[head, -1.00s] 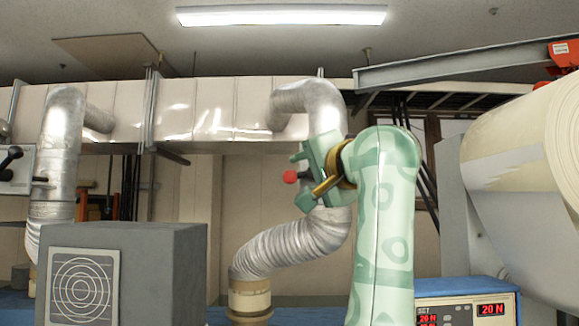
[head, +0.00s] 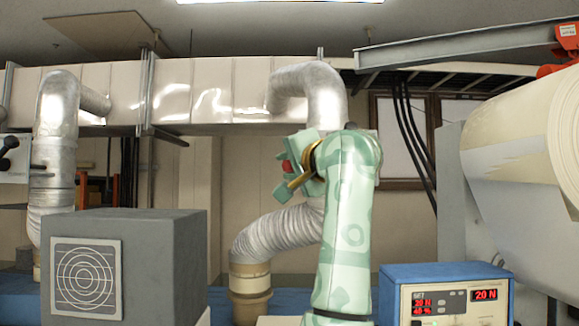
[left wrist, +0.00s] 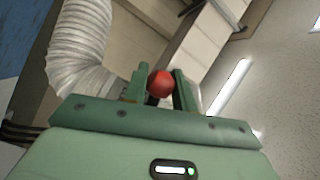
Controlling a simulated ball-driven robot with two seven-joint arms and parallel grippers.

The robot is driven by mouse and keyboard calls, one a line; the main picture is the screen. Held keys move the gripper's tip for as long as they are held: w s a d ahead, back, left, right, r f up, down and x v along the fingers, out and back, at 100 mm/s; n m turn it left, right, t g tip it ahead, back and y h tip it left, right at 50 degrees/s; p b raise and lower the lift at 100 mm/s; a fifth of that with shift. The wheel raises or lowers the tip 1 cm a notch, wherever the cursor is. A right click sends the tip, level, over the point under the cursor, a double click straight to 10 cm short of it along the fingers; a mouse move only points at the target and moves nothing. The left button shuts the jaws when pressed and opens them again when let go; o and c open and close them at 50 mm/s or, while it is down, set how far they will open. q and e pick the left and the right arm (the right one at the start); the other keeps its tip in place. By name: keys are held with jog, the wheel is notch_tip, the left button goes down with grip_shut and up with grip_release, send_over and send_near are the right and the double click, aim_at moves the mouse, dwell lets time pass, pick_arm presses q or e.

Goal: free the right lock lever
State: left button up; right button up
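A red ball-shaped knob (head: 287,168) shows at my left gripper (head: 299,168) in the head view, partly covered by the green fingers. In the left wrist view the red knob (left wrist: 160,84) sits between the two fingers of my left gripper (left wrist: 159,88). The fingers are apart by about the knob's width. I cannot tell whether they press on it or only stand around it. The lever below the knob is hidden, so I cannot confirm which lever it belongs to. My right gripper is not in view.
A large pale roll (head: 520,140) fills the right side. A control box (head: 445,270) with red digits stands at the lower right, a grey block (head: 180,260) at the lower left. A silver duct (head: 285,245) rises behind my arm. A black-knobbed handle (head: 8,145) is at the left edge.

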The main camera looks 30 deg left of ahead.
pick_arm(q)
jog(key=shift+m, duration=0.3)
jog(key=shift+r+m+t+y+b, duration=0.55)
jog(key=shift+m+b, duration=0.15)
jog(key=shift+m, duration=0.5)
jog(key=m+t, duration=0.1)
jog(key=m, duration=0.1)
jog(key=r+m+t+b, duration=0.1)
jog(key=m, duration=0.1)
jog(key=shift+d+r, duration=0.15)
jog(key=shift+r, duration=0.05)
jog(key=m+t, duration=0.1)
jog(key=m, duration=0.1)
jog(key=r+m+b, duration=0.1)
jog(key=d+m+t+b, duration=0.1)
jog(key=m, duration=0.1)
jog(key=shift+w+r+m+t, duration=0.3)
jog(key=shift+w+t, duration=0.05)
jog(key=shift+w+d+r+m+t+h+b, duration=0.15)
jog(key=shift+m+t+h+b, duration=0.2)
jog(key=shift+m, duration=0.4)
jog(key=shift+w+d+r+m+t+h, duration=0.15)
jog(key=shift+m+t, duration=0.3)
jog(key=shift+m, duration=0.35)
jog(key=shift+w+d+r+m+t+h+b, duration=0.1)
jog(key=shift+m+t+h+b, duration=0.25)
jog(key=shift+m, duration=0.4)
